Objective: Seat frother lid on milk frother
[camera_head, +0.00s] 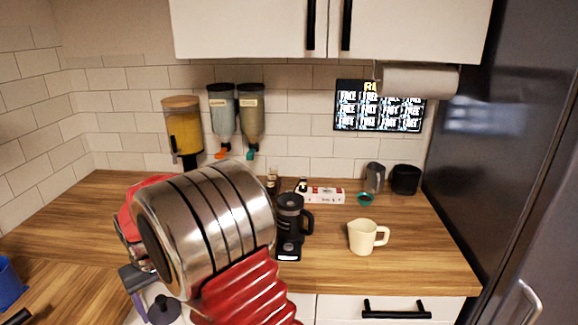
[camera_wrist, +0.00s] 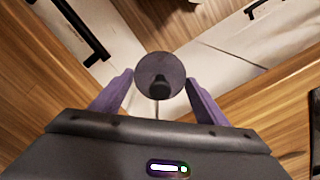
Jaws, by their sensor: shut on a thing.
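The frother lid (camera_wrist: 160,69) is a dark round disc with a black knob, held between the purple fingers of my gripper (camera_wrist: 160,80). In the head view, the lid (camera_head: 163,310) shows at the lower left, below my arm, with my gripper (camera_head: 146,300) shut on it. It hangs in front of the counter edge, well left of and nearer than the frother. The milk frother (camera_head: 289,218) is a black jug with a handle on the right, upright on a dark base on the counter. My arm partly covers its left side.
A cream pitcher (camera_head: 362,238) stands right of the frother. A white box (camera_head: 325,195), a teal ring (camera_head: 365,199), a grey jug (camera_head: 375,178) and a black container (camera_head: 405,180) are behind. Dispensers hang on the back wall. The counter front right is clear.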

